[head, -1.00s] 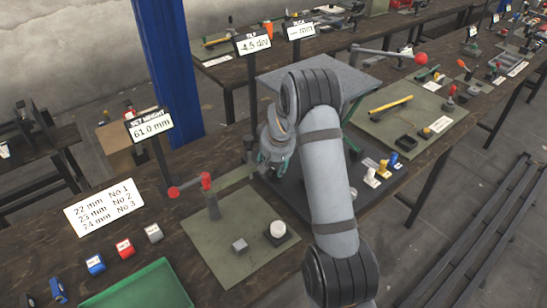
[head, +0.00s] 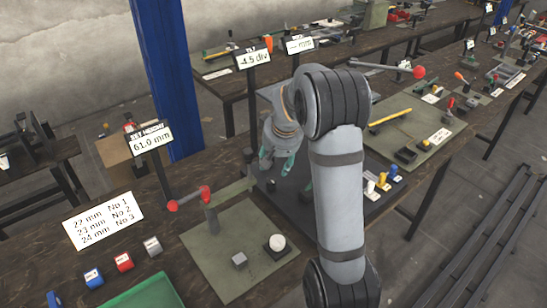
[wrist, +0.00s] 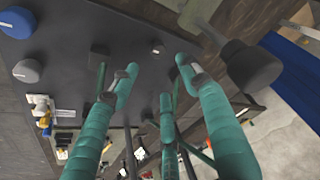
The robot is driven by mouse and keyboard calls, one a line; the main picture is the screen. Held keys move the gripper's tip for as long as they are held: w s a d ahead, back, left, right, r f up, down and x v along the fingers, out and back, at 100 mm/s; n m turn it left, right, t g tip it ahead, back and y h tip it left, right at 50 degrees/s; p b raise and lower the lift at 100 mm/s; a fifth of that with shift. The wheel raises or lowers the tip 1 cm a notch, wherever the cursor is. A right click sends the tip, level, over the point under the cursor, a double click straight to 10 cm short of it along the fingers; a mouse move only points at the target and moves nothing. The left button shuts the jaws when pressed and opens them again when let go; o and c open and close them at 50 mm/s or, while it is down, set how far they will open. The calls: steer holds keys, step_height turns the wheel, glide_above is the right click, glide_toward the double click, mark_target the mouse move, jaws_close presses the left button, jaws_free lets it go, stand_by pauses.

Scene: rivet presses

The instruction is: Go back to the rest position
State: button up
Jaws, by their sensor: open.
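My gripper (head: 277,164) is near the middle of the head view, past the bend of my grey arm. Its teal fingers hang apart with nothing seen between them. In the wrist view the fingers (wrist: 156,70) are also apart and empty, in front of a dark panel (wrist: 75,35). My arm hides part of the dark board on the bench below. No rest position is marked in view.
A red-knobbed lever press (head: 212,212) stands on a green mat (head: 225,262) to the left. Display signs (head: 150,136) stand behind. A long red-balled lever (head: 418,72) extends to the right.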

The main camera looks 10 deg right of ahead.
mark_target(271, 180)
steer(key=x, duration=1.2)
steer(key=shift+s+d+f, duration=0.1)
steer(key=shift+s+f, duration=0.05)
steer(key=shift+r+p, duration=0.2)
steer(key=shift+p, duration=0.3)
steer(key=shift+f+m, duration=0.1)
steer(key=shift+m, duration=0.3)
steer(key=shift+f, duration=0.15)
